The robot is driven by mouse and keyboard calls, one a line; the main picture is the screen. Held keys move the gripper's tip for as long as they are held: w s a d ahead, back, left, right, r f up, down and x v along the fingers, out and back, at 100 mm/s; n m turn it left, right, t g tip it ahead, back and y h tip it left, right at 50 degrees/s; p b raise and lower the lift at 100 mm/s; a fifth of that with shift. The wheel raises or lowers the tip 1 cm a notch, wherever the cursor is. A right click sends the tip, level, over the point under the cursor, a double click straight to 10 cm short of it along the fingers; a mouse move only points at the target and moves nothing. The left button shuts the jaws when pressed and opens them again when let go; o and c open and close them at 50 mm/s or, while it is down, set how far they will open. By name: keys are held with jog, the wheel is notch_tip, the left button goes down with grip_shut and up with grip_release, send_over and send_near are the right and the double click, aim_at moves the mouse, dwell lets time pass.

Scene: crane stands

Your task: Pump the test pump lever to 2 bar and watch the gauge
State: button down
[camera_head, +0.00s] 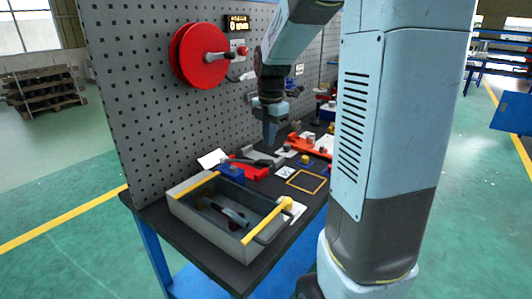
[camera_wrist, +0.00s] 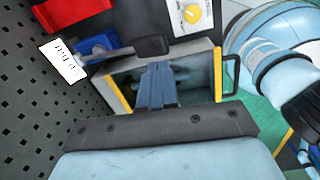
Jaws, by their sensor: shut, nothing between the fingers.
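The test pump (camera_head: 230,172) is a small blue block on the bench behind the grey box. It also shows in the wrist view (camera_wrist: 95,47). Its lever (camera_wrist: 118,52) runs from the block to a black grip (camera_wrist: 152,46). A white gauge card (camera_wrist: 62,60) stands beside the block and also shows in the head view (camera_head: 212,158). It carries dark characters that I cannot read surely. My gripper (camera_head: 269,141) points down above the bench, shut and empty. In the wrist view its fingertips (camera_wrist: 158,66) appear close to the black grip; contact cannot be told.
A grey open box (camera_head: 178,207) with yellow edges and a side handle holds tools at the bench front. A perforated panel (camera_head: 130,110) with a red reel (camera_head: 192,56) rises behind. A yellow frame (camera_head: 307,182) lies right. Red parts lie near the pump.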

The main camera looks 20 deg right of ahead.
aim_at(262, 161)
jog(key=m, duration=0.2)
jog(key=w+m, duration=0.1)
jog(key=shift+a+r+m, duration=0.15)
jog(key=shift+a+m, duration=0.1)
jog(key=shift+m, duration=0.05)
jog(key=m, duration=0.3)
jog(key=shift+w+a+r+m+g, duration=0.1)
jog(key=shift+w+a+m+g, duration=0.1)
jog(key=shift+w+m+g, duration=0.2)
jog(key=m, duration=0.2)
jog(key=w+m, duration=0.1)
jog(key=m, duration=0.1)
jog(key=a+m+h, duration=0.1)
jog(key=m, duration=0.1)
jog(key=shift+w+r+m+g, duration=0.2)
jog(key=shift+r+m+g, duration=0.05)
jog(key=shift+m+g, duration=0.15)
jog(key=shift+s+d+f, duration=0.15)
jog(key=shift+f, duration=1.6)
jog(key=shift+s+d+f, duration=0.15)
jog(key=shift+f, duration=1.55)
jog(key=shift+f, duration=0.1)
